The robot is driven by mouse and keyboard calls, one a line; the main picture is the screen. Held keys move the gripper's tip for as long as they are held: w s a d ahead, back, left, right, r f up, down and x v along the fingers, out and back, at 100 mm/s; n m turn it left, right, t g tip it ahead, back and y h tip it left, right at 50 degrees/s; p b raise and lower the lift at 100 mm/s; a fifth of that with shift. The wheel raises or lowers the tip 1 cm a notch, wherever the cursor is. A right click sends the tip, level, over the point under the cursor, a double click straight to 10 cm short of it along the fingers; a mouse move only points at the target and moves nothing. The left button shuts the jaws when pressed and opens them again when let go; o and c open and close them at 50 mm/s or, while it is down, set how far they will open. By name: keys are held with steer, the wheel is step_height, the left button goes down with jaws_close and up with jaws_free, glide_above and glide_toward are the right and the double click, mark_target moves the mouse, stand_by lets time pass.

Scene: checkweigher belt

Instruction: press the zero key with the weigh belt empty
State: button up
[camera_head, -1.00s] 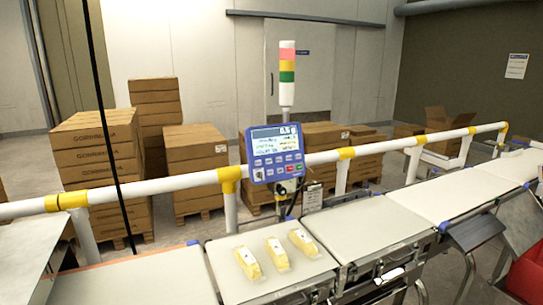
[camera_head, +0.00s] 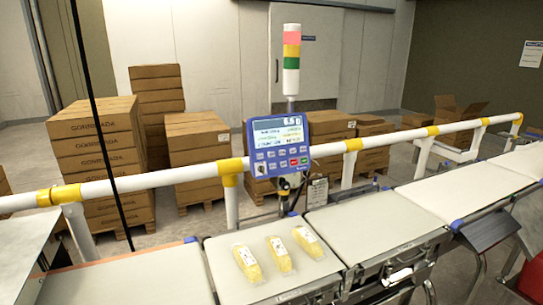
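The blue indicator panel (camera_head: 279,146) is mounted above the guard rail, with a lit display (camera_head: 279,132) over rows of keys (camera_head: 280,160). A red key and a green key show at its right; the labels are too small to read, so I cannot tell which is the zero key. Three yellow packs in clear wrap lie apart on one belt section: left (camera_head: 247,263), middle (camera_head: 279,254) and right (camera_head: 307,241). The belt section (camera_head: 378,233) right of them is bare. I cannot tell for sure which section is the weigh belt. My gripper is not in view.
A white guard rail (camera_head: 130,185) with yellow joints runs behind the belts. A stack light (camera_head: 291,60) stands above the panel. Stacked cartons (camera_head: 95,150) fill the floor behind. A red object (camera_head: 519,281) is at the lower right. A dark thin vertical bar crosses the left.

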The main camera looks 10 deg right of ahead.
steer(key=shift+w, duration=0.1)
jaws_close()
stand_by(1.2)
